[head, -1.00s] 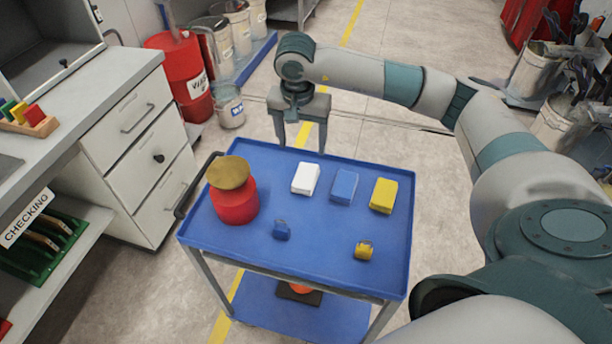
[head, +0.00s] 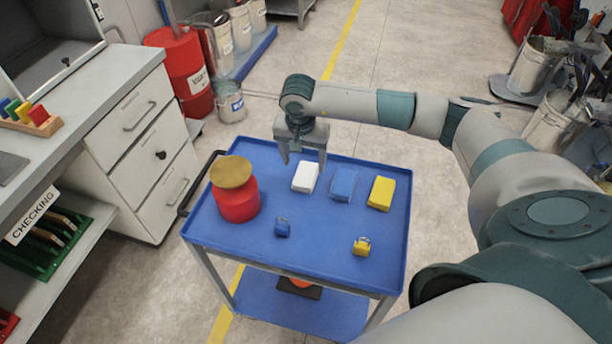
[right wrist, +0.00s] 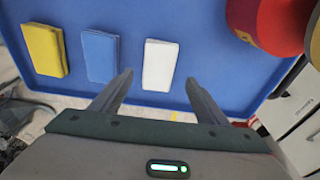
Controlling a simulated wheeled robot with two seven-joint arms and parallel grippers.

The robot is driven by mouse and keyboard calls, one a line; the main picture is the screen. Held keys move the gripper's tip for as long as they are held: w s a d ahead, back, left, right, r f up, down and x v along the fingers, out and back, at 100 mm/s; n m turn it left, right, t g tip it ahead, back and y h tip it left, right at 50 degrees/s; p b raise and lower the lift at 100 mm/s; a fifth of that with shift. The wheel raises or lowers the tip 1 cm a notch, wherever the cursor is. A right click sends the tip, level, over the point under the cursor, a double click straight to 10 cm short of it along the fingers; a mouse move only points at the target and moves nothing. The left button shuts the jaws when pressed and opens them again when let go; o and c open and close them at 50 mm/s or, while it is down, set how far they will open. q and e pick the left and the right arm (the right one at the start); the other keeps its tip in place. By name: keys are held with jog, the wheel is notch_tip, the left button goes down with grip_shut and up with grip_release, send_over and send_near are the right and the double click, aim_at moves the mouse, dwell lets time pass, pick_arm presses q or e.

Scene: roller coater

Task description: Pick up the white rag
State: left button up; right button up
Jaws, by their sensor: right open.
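The white rag (head: 305,177) is a small folded block lying on the blue cart top, near its far edge. It also shows in the right wrist view (right wrist: 160,65), ahead of the fingers and roughly between their lines. My right gripper (head: 305,160) is open and empty, just above and behind the rag in the head view. Its two fingers (right wrist: 158,92) point toward the cart top in the right wrist view. I cannot tell the exact height of the fingertips over the rag. My left gripper does not show.
A blue rag (head: 343,184) and a yellow rag (head: 381,193) lie to the right of the white one. A red can with a brown lid (head: 238,202) stands to the left. A small blue item (head: 282,228) and a small yellow item (head: 361,247) lie nearer. A drawer cabinet (head: 150,150) stands left.

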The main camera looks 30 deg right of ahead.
aim_at(306, 174)
jog(key=shift+s+f+p, duration=0.1)
jog(key=shift+f+p, duration=0.4)
jog(key=shift+p, duration=0.05)
jog(key=f, duration=0.1)
jog(key=f+p, duration=0.1)
jog(key=f, duration=0.1)
jog(key=shift+d+p, duration=0.25)
jog(key=shift+p, duration=0.05)
jog(key=shift+f, duration=0.5)
jog(key=c, duration=1.2)
